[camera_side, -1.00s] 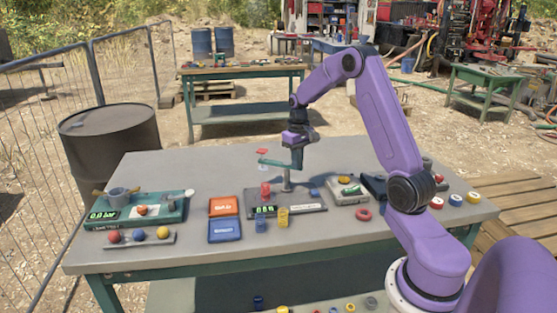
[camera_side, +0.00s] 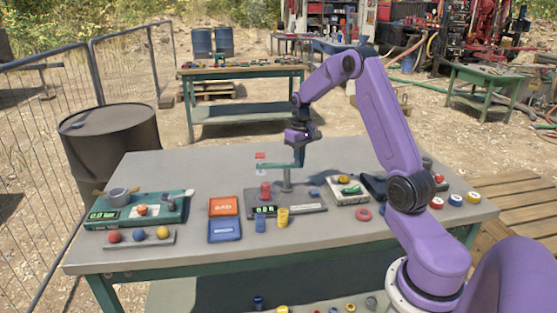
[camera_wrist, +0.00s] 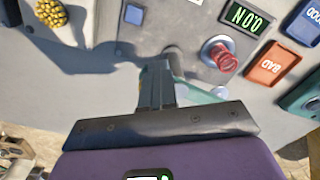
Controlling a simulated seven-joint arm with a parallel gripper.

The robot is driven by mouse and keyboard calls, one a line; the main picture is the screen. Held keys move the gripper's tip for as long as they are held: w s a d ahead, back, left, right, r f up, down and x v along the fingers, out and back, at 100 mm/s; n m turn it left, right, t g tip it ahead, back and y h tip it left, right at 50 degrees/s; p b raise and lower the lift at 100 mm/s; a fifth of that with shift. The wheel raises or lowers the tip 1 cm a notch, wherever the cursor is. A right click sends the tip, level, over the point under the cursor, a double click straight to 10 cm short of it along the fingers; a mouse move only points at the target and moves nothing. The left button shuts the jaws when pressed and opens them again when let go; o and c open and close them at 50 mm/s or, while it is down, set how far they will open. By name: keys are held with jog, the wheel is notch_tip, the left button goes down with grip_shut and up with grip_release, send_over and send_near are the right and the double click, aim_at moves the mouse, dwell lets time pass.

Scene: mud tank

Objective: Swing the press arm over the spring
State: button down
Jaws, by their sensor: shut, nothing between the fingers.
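The press stand's grey base (camera_side: 310,208) is on the bench, with a post and a teal press arm (camera_side: 275,166) pointing left. A red piece (camera_side: 260,155) is at the arm's outer end. The red spring (camera_side: 265,190) stands upright on the base, below the arm in the side view. In the wrist view the spring (camera_wrist: 221,55) is uncovered, and the teal arm (camera_wrist: 197,93) shows beside it, partly hidden by my gripper. My gripper (camera_side: 298,162) is shut and empty, close against the arm near the post; contact is unclear. Its fingers fill the middle of the wrist view (camera_wrist: 157,80).
A force display (camera_side: 264,211) sits on the base. An orange BAD tray (camera_side: 222,206) and a blue tray (camera_side: 225,231) lie left. Blue and yellow cylinders (camera_side: 282,217) stand in front. The bench behind the stand is clear.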

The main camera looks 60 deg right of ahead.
jog(key=shift+d, duration=0.35)
jog(key=shift+s, duration=0.15)
notch_tip(320, 180, up, 7)
jog(key=a, duration=0.1)
jog(key=shift+s, duration=0.2)
dwell(0.8)
